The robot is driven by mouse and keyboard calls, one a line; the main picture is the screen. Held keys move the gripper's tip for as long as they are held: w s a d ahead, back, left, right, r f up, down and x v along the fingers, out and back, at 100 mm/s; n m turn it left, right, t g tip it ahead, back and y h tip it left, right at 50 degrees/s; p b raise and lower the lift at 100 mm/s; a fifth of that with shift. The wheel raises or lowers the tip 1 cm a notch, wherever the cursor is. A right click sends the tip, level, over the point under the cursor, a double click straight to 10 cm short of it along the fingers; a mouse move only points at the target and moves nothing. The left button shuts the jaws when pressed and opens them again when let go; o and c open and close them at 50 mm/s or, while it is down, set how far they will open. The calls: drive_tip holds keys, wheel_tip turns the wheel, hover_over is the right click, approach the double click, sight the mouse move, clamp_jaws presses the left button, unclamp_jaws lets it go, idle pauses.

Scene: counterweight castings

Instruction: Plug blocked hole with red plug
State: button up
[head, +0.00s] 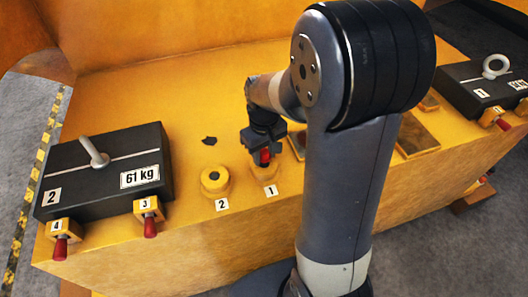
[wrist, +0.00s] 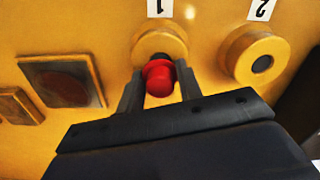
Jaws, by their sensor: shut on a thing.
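My gripper (head: 264,152) is shut on the red plug (head: 265,156), with a finger on each side of its round head. In the wrist view the red plug (wrist: 159,79) is held between the fingertips of my gripper (wrist: 160,70), close to the round yellow boss labelled 1 (wrist: 143,46). A dark patch shows between the plug and that boss; I cannot tell whether the plug's tip is inside the hole. The yellow boss labelled 2 (wrist: 239,58) stands beside it with a dark round centre. The boss labelled 2 (head: 205,188) and the boss labelled 1 (head: 264,173) also show in the head view.
A black 61 kg casting (head: 100,180) with an eyebolt sits at the left, with red-handled pins (head: 150,228) at blocks 3 and 4. Another casting (head: 480,80) sits at the right. Square dark plates (head: 416,135) lie right of the bosses. A dark patch (head: 209,141) marks the yellow deck.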

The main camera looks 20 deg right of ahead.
drive_tip(key=shift+f, duration=0.15)
drive_tip(key=shift+f+b, duration=0.7)
drive_tip(key=shift+f, duration=0.05)
drive_tip(key=shift+r, duration=0.2)
drive_tip(key=shift+r+p, duration=0.7)
drive_tip(key=shift+p, duration=0.05)
idle(0.3)
drive_tip(key=shift+s+f, duration=0.1)
drive_tip(key=shift+f, duration=0.1)
idle(1.0)
drive_tip(key=shift+f+b, duration=0.65)
drive_tip(key=shift+r+p, duration=0.75)
drive_tip(key=shift+r, duration=0.1)
